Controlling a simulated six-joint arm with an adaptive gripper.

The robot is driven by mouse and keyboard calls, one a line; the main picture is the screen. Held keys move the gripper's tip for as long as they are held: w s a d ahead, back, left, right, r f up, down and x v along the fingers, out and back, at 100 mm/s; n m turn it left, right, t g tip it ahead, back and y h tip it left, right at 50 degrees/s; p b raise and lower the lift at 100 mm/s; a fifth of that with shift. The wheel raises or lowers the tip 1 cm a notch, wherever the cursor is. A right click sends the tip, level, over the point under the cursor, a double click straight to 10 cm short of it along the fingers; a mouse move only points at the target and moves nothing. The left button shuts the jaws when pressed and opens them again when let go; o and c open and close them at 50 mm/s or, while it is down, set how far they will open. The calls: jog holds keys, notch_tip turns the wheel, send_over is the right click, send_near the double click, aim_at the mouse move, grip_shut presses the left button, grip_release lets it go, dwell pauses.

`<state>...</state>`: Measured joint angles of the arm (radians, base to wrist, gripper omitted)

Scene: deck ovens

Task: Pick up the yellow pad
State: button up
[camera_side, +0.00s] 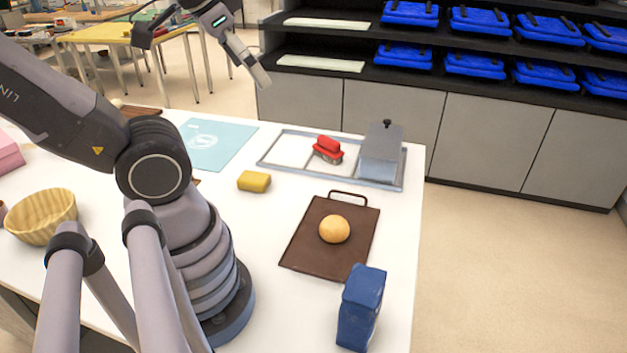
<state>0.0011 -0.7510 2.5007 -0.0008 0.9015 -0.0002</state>
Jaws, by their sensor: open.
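The yellow pad (254,182) is a small block lying flat on the white table, left of the brown tray and below the teal mat. My gripper (202,60) shows at the top left, partly cut off by the frame edge. It is raised above the far side of the table, well apart from the pad. Its fingers are spread and nothing shows between them.
A metal tray (270,160) holds a red-handled brush (327,149) and a grey lidded box (381,152). A brown board (310,256) bears a dough ball (334,229). A blue packet (361,308), wooden bowl (42,216) and teal mat (222,140) lie around.

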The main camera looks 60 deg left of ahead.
jog(key=shift+c, duration=0.4)
dwell(0.4)
jog(key=w+a+f+m+g+y, duration=0.45)
jog(key=w+a+f+g, duration=0.65)
jog(key=w+a+f, duration=0.45)
jog(key=m+g+y, duration=0.4)
send_near(258, 177)
jog(key=shift+g+y, duration=0.3)
jog(key=shift+y, duration=0.05)
jog(key=x, duration=0.4)
jog(key=f+x, duration=0.1)
jog(key=x, duration=0.1)
jog(key=shift+s+d+f, duration=0.1)
jog(key=shift+d, duration=0.05)
jog(key=x, duration=0.5)
jog(key=shift+s+a, duration=0.2)
jog(key=shift+a, duration=0.15)
